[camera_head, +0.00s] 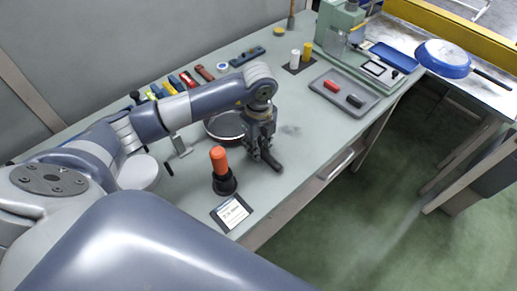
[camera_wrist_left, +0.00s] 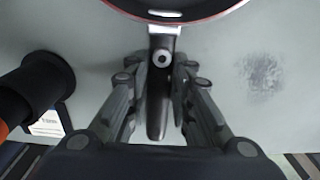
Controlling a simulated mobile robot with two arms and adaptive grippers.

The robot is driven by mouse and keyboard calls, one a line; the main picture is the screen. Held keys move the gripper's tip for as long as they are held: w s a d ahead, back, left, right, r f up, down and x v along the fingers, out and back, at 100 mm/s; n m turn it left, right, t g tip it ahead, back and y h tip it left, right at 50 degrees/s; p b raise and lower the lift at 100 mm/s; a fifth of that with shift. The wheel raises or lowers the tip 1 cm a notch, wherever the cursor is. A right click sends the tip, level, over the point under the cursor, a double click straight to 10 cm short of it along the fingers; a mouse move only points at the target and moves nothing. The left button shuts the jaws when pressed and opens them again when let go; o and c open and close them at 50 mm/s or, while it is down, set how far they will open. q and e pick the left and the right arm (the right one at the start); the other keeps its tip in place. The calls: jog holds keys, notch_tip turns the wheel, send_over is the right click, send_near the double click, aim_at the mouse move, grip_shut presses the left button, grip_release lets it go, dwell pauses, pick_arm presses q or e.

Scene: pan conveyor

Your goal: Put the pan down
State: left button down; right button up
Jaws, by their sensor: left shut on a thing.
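My left gripper (camera_head: 262,150) is over the near bench. It is shut on the black handle of a dark pan (camera_head: 222,127). In the left wrist view the handle (camera_wrist_left: 158,100) runs between the two fingers, and the pan's red-edged rim (camera_wrist_left: 205,17) shows at the top, cut off by the frame. In the head view my arm and gripper hide part of the pan. The pan looks level, on or close above the bench top (camera_head: 300,135); I cannot tell whether it touches. A second pan, blue (camera_head: 443,58), lies at the far right. My right gripper is out of view.
An orange-topped black post (camera_head: 219,165) and a label card (camera_head: 231,213) stand close to the pan's near side. A grey tray (camera_head: 344,92) with a red and a dark piece lies further right. A green machine (camera_head: 340,35) stands behind. Bare bench lies between pan and tray.

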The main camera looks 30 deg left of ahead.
pick_arm(q)
jog(key=c, duration=1.4)
grip_release()
